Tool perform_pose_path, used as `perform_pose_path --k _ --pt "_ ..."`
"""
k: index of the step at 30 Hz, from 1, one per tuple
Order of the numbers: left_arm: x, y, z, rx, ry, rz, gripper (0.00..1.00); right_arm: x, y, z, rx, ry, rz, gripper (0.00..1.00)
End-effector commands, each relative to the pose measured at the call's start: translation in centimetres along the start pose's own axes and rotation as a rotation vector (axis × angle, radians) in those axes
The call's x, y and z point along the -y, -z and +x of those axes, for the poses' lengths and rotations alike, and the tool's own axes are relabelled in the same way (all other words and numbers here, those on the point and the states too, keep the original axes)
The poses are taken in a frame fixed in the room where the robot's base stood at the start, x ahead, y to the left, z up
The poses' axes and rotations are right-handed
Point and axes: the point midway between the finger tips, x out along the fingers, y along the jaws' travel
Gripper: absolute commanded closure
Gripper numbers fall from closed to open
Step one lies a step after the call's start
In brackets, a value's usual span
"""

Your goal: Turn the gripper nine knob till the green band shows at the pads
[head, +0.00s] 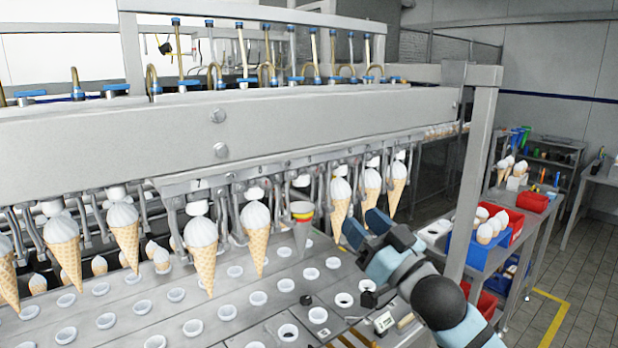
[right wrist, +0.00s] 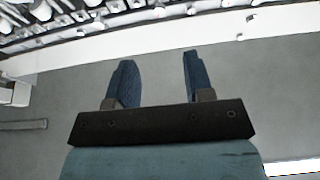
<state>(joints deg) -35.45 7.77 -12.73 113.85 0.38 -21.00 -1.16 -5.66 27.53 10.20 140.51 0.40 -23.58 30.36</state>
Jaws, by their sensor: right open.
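A grey gauge cone (head: 301,235) with coloured bands near its top, yellow and red among them, hangs in the row at the station marked 9, between ice cream cones. Which band lies at the pads is too small to tell. The gripper nine pads and knob cannot be made out clearly among the metal fingers under the beam. My right gripper (head: 366,227) is open and empty, to the right of the gauge cone and apart from it. Its two blue fingers also show spread in the right wrist view (right wrist: 158,62), with nothing between them. My left gripper is not in view.
Ice cream cones (head: 203,250) hang close on both sides of the gauge. A long grey beam (head: 220,130) runs above, and a metal post (head: 474,180) stands right of my gripper. Below lies a plate with white cups (head: 192,328). A blue crate (head: 477,255) stands at right.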

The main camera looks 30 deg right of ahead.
Motion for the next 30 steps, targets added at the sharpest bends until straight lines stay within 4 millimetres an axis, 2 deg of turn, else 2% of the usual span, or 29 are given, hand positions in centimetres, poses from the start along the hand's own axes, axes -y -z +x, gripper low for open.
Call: perform_pose_path --k 5,12,18,24,30 --pt "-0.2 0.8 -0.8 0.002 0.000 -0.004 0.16 0.0 0.4 2.7 -0.002 0.001 0.000 0.52" --pt "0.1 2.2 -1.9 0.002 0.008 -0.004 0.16 0.0 0.4 8.0 0.000 0.000 0.000 0.52" --pt "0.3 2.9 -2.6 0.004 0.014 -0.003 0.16 0.0 0.2 11.5 0.001 0.000 -0.001 0.52" --pt "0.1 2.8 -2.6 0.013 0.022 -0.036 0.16 0.0 0.0 13.1 0.001 0.001 0.000 0.52" --pt "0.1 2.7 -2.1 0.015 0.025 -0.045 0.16 0.1 -0.1 13.4 0.001 0.001 0.000 0.52"
